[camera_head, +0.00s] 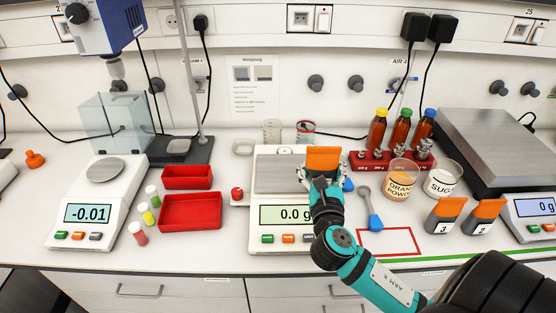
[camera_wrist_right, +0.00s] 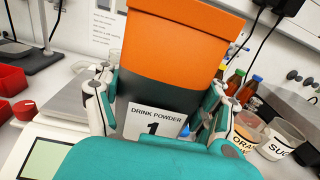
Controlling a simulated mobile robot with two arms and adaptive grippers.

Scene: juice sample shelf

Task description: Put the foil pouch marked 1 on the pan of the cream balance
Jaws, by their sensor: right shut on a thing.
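My right gripper (camera_head: 321,174) is shut on the foil pouch marked 1, which has an orange top (camera_head: 323,158). In the right wrist view the pouch (camera_wrist_right: 175,60) is upright between the fingers, with its "DRINK POWDER 1" label (camera_wrist_right: 155,123) facing the camera. The cream balance (camera_head: 262,232) stands in the middle of the bench and reads 0.0 g. The pouch is at the right part of its pan (camera_head: 272,172); I cannot tell if it touches. The gripper hides part of the pan. My left gripper is not in view.
Pouches marked 3 (camera_head: 445,214) and 2 (camera_head: 484,215) stand at the right, near a red-outlined rectangle (camera_head: 388,242). A blue scoop (camera_head: 370,208), a red bottle rack (camera_head: 371,162) and powder tubs are right of the balance. Red trays (camera_head: 190,212) and another balance (camera_head: 88,213) are left.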

